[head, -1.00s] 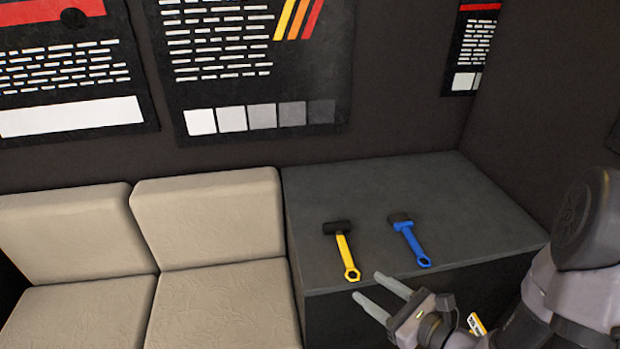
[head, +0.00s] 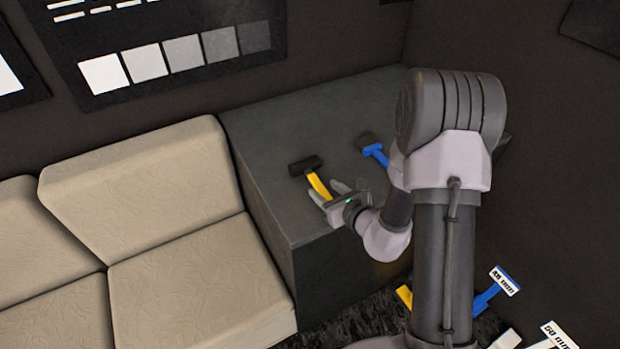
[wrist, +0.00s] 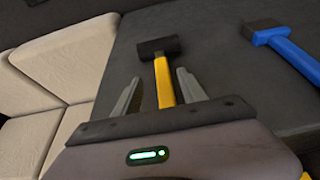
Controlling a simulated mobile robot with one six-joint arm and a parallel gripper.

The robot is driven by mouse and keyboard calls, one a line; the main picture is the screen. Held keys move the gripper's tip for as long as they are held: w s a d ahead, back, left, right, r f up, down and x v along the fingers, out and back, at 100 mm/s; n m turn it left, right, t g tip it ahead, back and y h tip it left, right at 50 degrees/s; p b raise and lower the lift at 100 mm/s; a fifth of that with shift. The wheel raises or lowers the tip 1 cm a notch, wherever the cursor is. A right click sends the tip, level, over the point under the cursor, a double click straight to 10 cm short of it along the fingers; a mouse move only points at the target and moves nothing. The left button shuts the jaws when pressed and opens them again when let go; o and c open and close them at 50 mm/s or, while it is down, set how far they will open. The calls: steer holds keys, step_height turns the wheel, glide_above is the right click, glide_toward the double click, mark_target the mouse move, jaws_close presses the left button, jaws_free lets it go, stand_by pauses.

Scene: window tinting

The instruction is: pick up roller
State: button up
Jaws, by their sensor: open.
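The roller (head: 318,185), with a black head and yellow handle, lies on the dark grey cabinet top near its front left edge. In the wrist view the roller (wrist: 163,78) points away from me, its black head beyond the fingertips. My gripper (wrist: 158,76) is open, with one finger on each side of the yellow handle and a visible gap on both sides. In the head view my gripper (head: 332,190) is at the handle's near end and hides part of it. I cannot tell how high the fingers are above the top.
A blue-handled tool with a dark head (head: 375,152) lies right of the roller, partly behind my arm. A beige seat (head: 190,280) adjoins the cabinet (head: 270,130) on the left. Labelled tools (head: 505,281) are at the lower right. The cabinet's back left is clear.

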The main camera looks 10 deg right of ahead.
mark_target(315, 180)
steer(key=b+x, duration=0.1)
steer(key=x, duration=0.4)
steer(key=shift+w+r+b, duration=0.1)
steer(key=shift+w+b, duration=0.15)
steer(key=shift+b, duration=0.1)
steer(key=shift+d, duration=0.1)
jaws_close()
steer(key=shift+r, duration=0.1)
